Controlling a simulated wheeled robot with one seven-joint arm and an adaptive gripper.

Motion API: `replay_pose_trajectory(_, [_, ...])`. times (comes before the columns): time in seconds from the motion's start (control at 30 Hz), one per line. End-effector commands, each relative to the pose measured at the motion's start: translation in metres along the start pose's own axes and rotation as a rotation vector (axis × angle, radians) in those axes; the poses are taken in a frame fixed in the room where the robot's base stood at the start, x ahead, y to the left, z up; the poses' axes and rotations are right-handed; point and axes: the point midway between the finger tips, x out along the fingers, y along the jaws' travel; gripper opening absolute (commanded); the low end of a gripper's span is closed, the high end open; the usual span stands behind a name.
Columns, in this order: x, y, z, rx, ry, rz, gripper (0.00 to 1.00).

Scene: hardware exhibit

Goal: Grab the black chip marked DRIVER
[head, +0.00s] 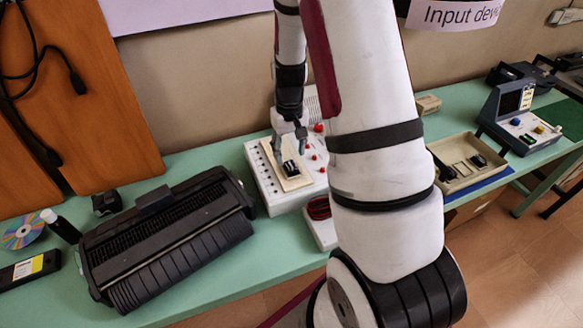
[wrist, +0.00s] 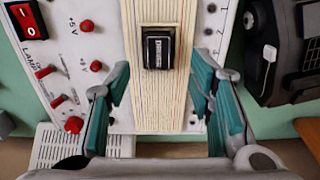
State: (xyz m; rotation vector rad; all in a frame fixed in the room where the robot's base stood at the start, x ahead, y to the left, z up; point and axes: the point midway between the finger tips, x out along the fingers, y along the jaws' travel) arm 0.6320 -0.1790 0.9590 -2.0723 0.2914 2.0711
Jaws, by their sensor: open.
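The black chip (wrist: 158,48) sits on a cream ribbed strip (wrist: 158,112) on the white panel board; its marking is too small to read. In the head view the chip (head: 290,168) lies on the cream strip, just below my gripper. My gripper (wrist: 158,105) is open and empty, with its teal fingers spread to either side of the strip. In the wrist view the chip is above the space between the fingertips, apart from both. In the head view my gripper (head: 290,146) is partly dark against the board.
The white board (head: 262,190) carries red knobs and switches. A black printer-like machine (head: 170,240) stands to the left on the green table. A beige tray (head: 465,165) with dark parts and a blue instrument (head: 512,115) stand to the right. A wall is close behind.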

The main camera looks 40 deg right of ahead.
Motion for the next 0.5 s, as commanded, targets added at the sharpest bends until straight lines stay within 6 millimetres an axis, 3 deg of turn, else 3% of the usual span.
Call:
replay_pose_trajectory(0.3, [0.039, 0.002, 0.005, -0.001, -0.003, 0.000, 0.48])
replay_pose_trajectory(0.5, [0.043, 0.002, 0.004, 0.000, 0.000, 0.000, 0.48])
